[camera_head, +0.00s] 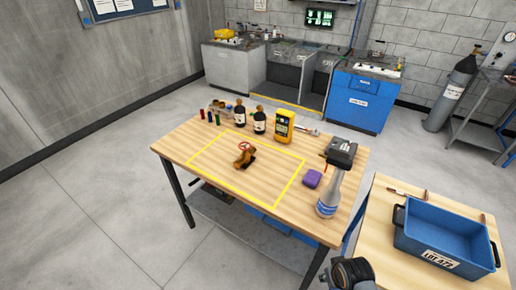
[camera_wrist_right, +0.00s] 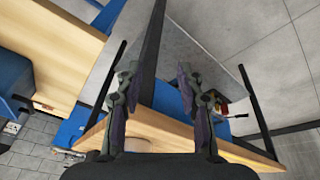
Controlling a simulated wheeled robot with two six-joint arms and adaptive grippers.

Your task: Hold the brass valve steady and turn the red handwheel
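The brass valve (camera_head: 243,161) sits on the wooden workbench inside the yellow outline, near its middle. Its red handwheel (camera_head: 245,146) is on top. Neither of my grippers is at the valve. My right gripper (camera_wrist_right: 158,70) shows in the right wrist view with its two fingers apart and nothing between them. It points past the bench edge, toward the floor and table legs. The valve is not seen in that view. My left gripper does not show in either view.
A blue bin (camera_head: 440,239) stands on the right table. The outlined area around the valve is clear.

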